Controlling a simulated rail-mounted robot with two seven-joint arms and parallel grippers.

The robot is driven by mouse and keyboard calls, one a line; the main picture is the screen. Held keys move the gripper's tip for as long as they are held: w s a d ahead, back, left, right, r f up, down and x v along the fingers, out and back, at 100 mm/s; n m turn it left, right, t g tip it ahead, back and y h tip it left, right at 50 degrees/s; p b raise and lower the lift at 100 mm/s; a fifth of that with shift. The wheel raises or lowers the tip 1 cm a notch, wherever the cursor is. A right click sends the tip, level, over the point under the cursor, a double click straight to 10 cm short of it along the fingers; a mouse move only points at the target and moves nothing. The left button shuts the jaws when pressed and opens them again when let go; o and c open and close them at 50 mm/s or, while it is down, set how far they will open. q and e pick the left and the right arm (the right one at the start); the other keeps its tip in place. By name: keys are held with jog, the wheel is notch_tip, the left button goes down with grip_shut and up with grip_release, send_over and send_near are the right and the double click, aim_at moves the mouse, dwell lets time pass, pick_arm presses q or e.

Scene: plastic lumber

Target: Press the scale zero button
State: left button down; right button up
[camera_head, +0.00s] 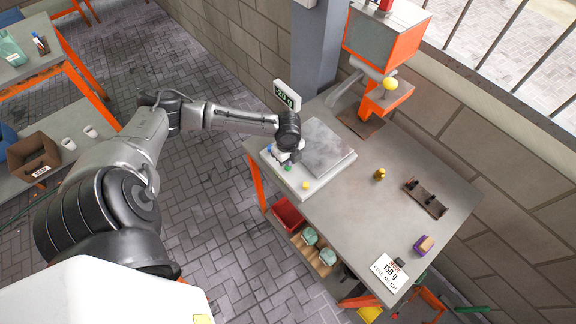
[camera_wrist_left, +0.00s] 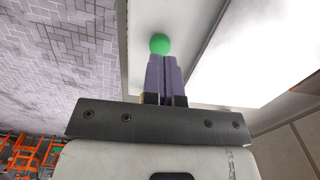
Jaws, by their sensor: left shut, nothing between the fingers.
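The scale (camera_head: 312,165) stands on the left part of the grey table, with a square metal plate on top and a display (camera_head: 287,97) on a post behind it. Its front strip carries a blue button near my gripper, a green button (camera_head: 288,168) and a yellow button (camera_head: 305,185). My left gripper (camera_head: 285,157) is shut and empty, low over this strip, close to the green button. In the left wrist view the green button (camera_wrist_left: 160,43) shows just beyond the closed fingertips (camera_wrist_left: 162,62). I cannot tell whether they touch it. The right gripper is not in view.
The table (camera_head: 355,215) also holds a small brass weight (camera_head: 380,174), a dark tray (camera_head: 426,198), a purple and tan block (camera_head: 424,245) and a "150 g" card (camera_head: 389,272). An orange machine (camera_head: 385,45) stands behind. The table's middle is mostly clear.

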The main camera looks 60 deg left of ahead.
pick_arm(q)
jog(key=shift+f, duration=0.25)
jog(key=shift+f+b, duration=0.4)
jog(key=shift+f, duration=0.7)
jog(key=shift+r, duration=0.15)
jog(key=shift+r+p, duration=0.85)
jog(key=shift+p, duration=0.4)
jog(key=shift+r+p, duration=1.05)
jog(key=shift+p, duration=0.2)
